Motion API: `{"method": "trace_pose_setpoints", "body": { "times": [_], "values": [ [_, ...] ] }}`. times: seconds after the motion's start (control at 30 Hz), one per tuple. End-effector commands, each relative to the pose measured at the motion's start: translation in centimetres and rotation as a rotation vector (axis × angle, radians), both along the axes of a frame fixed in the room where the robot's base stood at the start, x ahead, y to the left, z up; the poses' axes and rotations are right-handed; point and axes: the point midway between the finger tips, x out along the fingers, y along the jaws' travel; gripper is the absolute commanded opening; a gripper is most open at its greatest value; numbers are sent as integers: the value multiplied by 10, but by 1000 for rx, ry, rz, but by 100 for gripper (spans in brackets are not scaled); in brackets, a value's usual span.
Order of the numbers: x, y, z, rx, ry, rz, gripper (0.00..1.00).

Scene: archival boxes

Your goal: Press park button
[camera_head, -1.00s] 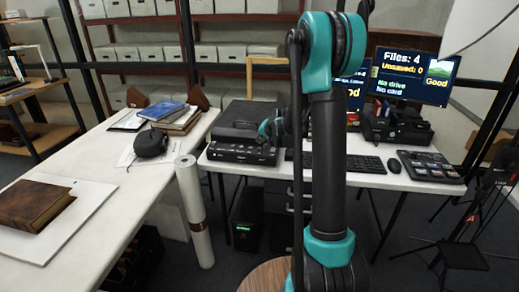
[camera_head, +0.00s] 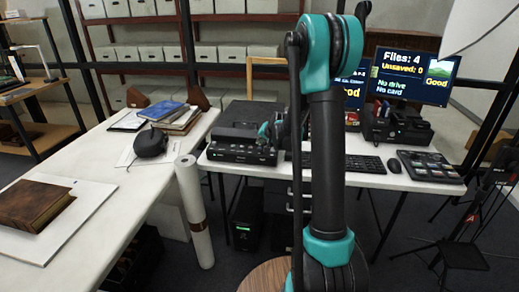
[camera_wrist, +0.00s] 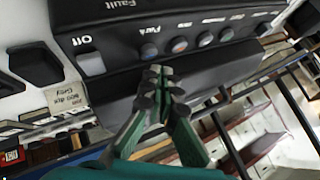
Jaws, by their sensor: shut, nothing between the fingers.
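A dark control panel (camera_wrist: 200,30) fills the top of the wrist view, with a row of round buttons. The button labelled Park (camera_wrist: 148,50) is the leftmost of the row, right of a grey switch marked Off (camera_wrist: 90,64). My gripper (camera_wrist: 157,74) is shut and empty. Its fingertips appear just below the Park button, with a small gap in the picture; the depth between them is hard to judge. In the head view the panel is the front of a black machine (camera_head: 238,153) on the white desk, and my gripper (camera_head: 265,132) is over its right part.
A keyboard (camera_head: 345,163), a mouse (camera_head: 394,166) and a button console (camera_head: 430,166) lie on the desk to the right. Two screens stand behind; the right screen (camera_head: 415,75) reads Files: 4, Unsaved: 0. A paper roll (camera_head: 195,210) stands by the left table.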

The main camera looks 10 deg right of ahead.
Motion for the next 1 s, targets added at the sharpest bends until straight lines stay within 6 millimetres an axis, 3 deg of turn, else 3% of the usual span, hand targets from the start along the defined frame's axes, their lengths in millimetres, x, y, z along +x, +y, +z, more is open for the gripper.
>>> {"method": "trace_pose_setpoints", "body": {
  "times": [1.0],
  "values": [
    [0, 0, -8, 0, 0, 0, 0]
  ]
}}
